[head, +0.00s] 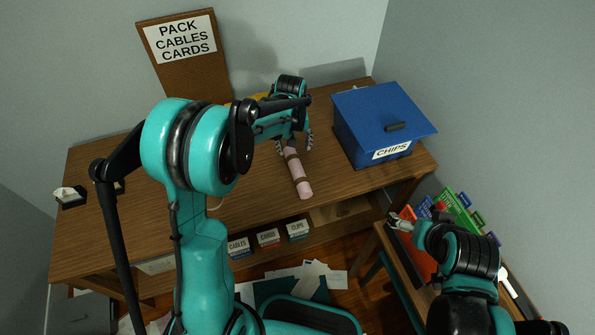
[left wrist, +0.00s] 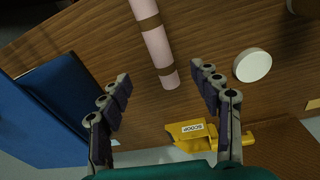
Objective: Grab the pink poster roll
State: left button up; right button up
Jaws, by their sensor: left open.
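The pink poster roll (head: 300,180) lies on the brown desk, with darker brown bands around it. My left gripper (head: 295,143) is open above the roll's far end, with a finger on each side of it. In the left wrist view the pink roll (left wrist: 155,42) runs down from the top, and its near end lies in the gap between the spread fingertips of the left gripper (left wrist: 160,72). No finger visibly touches it. My right gripper (head: 399,222) is by the side shelf at the right, away from the roll; its jaw state is unclear.
A blue lidded CHIPS box (head: 372,120) stands right of the roll. A yellow scoop (left wrist: 195,134) and a white round item (left wrist: 252,65) are near the gripper. A corkboard (head: 190,65) leans at the back.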

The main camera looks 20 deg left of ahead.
pick_arm(q)
jog(key=n+g, duration=0.1)
send_over(297, 167)
jog(key=f, duration=0.8)
jog(key=shift+w+a, duration=0.1)
jog(key=shift+w, duration=0.1)
notch_tip(297, 167, down, 3)
jog(key=shift+r+b, duration=0.1)
jog(key=shift+b, duration=0.35)
jog(key=f+b, duration=0.2)
jog(key=f, duration=0.3)
jog(key=shift+s+f, duration=0.2)
jog(key=shift+r, duration=0.15)
jog(key=shift+c, duration=0.6)
jog(key=c, duration=1.1)
